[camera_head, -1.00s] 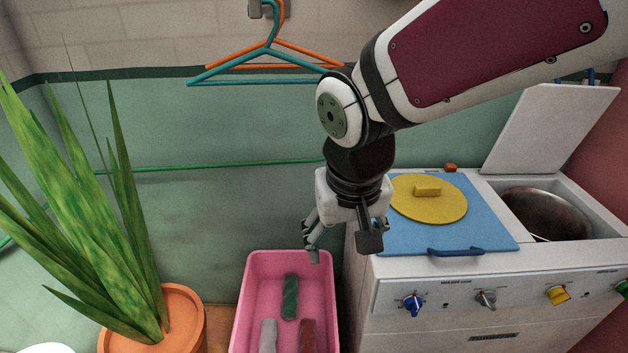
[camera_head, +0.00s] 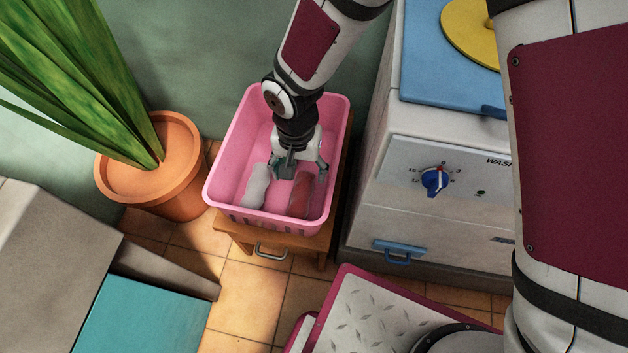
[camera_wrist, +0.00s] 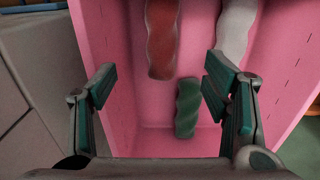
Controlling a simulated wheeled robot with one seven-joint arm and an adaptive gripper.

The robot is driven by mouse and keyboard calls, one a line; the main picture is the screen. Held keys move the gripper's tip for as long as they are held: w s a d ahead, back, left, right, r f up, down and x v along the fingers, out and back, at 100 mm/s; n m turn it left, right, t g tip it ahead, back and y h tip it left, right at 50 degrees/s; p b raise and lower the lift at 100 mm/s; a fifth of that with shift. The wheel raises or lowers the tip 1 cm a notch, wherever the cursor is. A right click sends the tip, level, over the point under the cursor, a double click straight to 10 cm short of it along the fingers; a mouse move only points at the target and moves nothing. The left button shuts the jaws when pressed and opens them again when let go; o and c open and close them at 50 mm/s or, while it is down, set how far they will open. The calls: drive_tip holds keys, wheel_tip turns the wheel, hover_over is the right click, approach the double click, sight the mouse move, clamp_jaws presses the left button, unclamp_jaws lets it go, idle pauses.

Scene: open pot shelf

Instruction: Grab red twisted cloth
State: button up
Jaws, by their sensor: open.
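The red twisted cloth (camera_head: 301,194) lies in the pink basket (camera_head: 225,165), at its front right in the head view. It also shows in the wrist view (camera_wrist: 162,38) at the top, left of centre. A white twisted cloth (camera_head: 256,186) lies to its left in the head view. A green twisted cloth (camera_wrist: 187,108) lies in the basket in the wrist view; my gripper seems to hide most of it in the head view. My gripper (camera_head: 304,171) is open and empty, pointing down inside the basket. In the wrist view the red cloth is beyond the fingertips, not between them.
The basket stands on a small wooden stand (camera_head: 290,242). A white washing machine (camera_head: 450,165) stands close on its right. A potted plant (camera_head: 160,175) stands on its left. The basket walls surround my gripper closely.

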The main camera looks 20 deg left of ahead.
sight(300, 196)
wheel_tip(300, 196, down, 8)
drive_tip(key=shift+r+b, duration=0.2)
drive_tip(key=shift+b, duration=1.05)
drive_tip(key=shift+s+a+f+b, duration=0.15)
drive_tip(key=shift+f+b, duration=1.2)
drive_tip(key=shift+f, duration=1.35)
drive_tip(key=c, duration=1.4)
drive_tip(key=shift+r, duration=0.1)
